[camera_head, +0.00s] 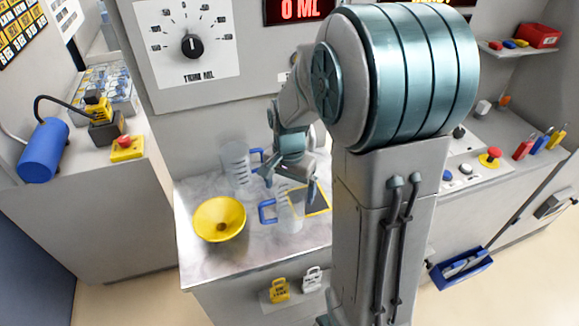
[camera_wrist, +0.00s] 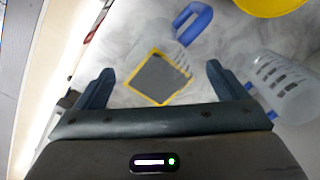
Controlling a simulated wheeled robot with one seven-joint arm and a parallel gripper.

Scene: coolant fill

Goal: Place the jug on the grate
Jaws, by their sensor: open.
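My gripper (camera_head: 290,184) is open above the counter, with nothing between its fingers; in the wrist view its fingers (camera_wrist: 159,72) frame the grate. The grate (camera_head: 317,203) is a dark square with a yellow border, and it also shows in the wrist view (camera_wrist: 160,80). A clear jug with a blue handle (camera_head: 290,214) stands upright beside the grate's edge; in the wrist view this jug (camera_wrist: 150,38) is faint. I cannot tell whether its base overlaps the border. A second clear jug (camera_head: 235,167), also blue-handled, stands farther back and shows at right in the wrist view (camera_wrist: 288,88).
A yellow funnel (camera_head: 219,218) sits at the counter's left front. The marble counter (camera_head: 262,258) is clear along its front edge. A wall panel with a dial (camera_head: 192,46) rises behind. A red-buttoned control panel (camera_head: 490,158) lies to the right.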

